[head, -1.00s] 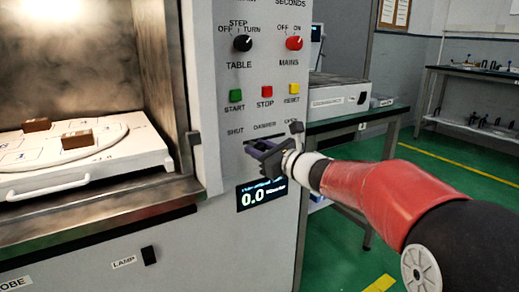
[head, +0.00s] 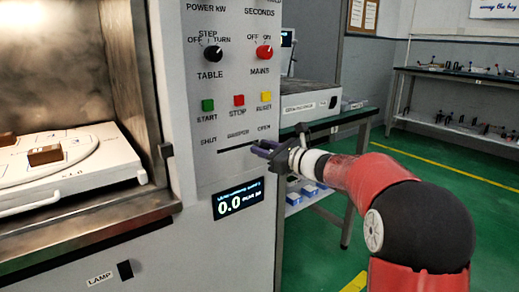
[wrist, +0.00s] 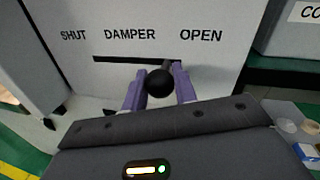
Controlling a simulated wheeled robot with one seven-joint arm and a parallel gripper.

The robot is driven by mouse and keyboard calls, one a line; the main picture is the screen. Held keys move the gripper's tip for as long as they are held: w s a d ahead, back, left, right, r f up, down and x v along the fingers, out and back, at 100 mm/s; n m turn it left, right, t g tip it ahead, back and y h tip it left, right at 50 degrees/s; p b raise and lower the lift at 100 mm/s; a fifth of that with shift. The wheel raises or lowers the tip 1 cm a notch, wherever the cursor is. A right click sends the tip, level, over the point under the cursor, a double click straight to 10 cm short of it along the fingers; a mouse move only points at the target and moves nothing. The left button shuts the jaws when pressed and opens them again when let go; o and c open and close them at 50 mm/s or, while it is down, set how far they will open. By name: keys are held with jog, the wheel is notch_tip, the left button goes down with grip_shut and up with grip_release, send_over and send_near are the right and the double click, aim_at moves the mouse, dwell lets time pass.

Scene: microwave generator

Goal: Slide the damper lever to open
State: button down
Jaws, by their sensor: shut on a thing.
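The damper lever shows in the wrist view as a round black knob (wrist: 160,83) on a short stem. It stands at the right part of a dark horizontal slot (wrist: 118,60), between the DAMPER and OPEN labels and nearer OPEN. My gripper (wrist: 159,90) is shut on the lever, with a purple finger on each side of the knob. In the head view my gripper (head: 262,150) is at the right end of the slot (head: 232,149), below the OPEN label (head: 264,128). It hides the lever there.
A display reading 0.0 (head: 238,198) is below the slot. START (head: 208,105), STOP (head: 239,100) and yellow (head: 266,97) buttons are above it. The open chamber with a white tray (head: 75,165) is at left.

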jog(key=shift+w+d, duration=0.1)
jog(key=shift+d, duration=0.15)
jog(key=c, duration=1.1)
grip_release()
jog(key=b+v, duration=0.1)
jog(key=v, duration=0.6)
jog(key=shift+s+d, duration=0.25)
jog(key=shift+s, duration=0.05)
